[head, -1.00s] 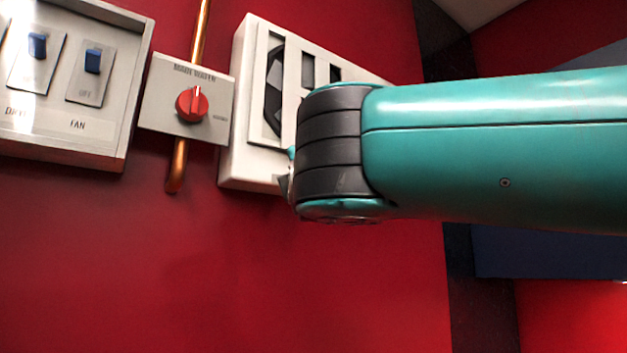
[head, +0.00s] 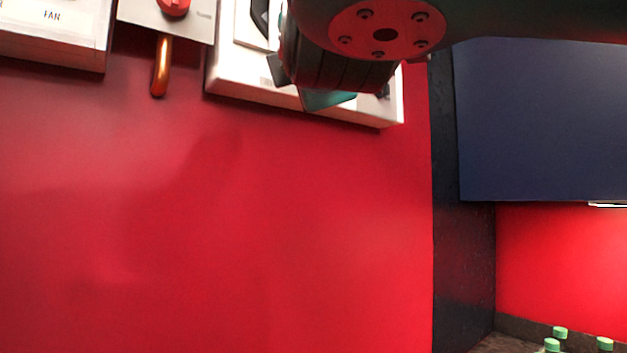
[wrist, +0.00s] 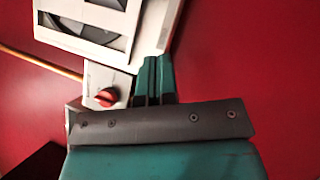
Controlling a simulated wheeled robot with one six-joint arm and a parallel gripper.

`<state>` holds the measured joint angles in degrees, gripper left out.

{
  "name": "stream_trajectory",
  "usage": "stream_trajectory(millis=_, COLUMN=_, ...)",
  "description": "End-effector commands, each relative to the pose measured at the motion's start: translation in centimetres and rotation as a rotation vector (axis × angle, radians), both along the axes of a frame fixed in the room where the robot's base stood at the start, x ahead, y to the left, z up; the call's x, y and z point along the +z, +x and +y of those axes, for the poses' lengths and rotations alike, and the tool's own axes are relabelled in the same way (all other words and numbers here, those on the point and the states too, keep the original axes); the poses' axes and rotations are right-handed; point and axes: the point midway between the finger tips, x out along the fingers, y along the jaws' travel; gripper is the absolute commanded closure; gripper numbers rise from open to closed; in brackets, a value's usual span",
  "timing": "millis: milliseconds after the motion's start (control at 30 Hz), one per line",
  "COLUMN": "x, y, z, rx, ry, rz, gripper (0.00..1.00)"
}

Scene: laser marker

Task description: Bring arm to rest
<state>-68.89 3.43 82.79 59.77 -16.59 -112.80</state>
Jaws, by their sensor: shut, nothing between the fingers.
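My gripper (wrist: 155,80) shows in the wrist view as two teal fingers side by side, shut and empty. The fingers point up the picture toward a white wall box (wrist: 150,40) with dark openings, with a red knob (wrist: 107,97) just to their left. I cannot tell how far the fingertips are from the wall. In the head view my arm crosses the top right in front of the white box (head: 290,93), and its dark wrist hides part of it. The fingers cannot be made out clearly there.
The red wall (head: 250,220) below the boxes is bare. A copper pipe (head: 161,66) hangs under the red knob (head: 174,6), right of the FAN switch panel (head: 55,40). A dark blue cabinet (head: 540,120) is at right, with green-capped items (head: 560,332) below.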

Motion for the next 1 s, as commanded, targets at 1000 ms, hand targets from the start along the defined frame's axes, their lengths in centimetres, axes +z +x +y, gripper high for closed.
stream_trajectory(millis=1000, x=-44.8, y=-14.6, z=-15.5, rx=-0.529, ry=1.26, rz=1.834, gripper=1.0)
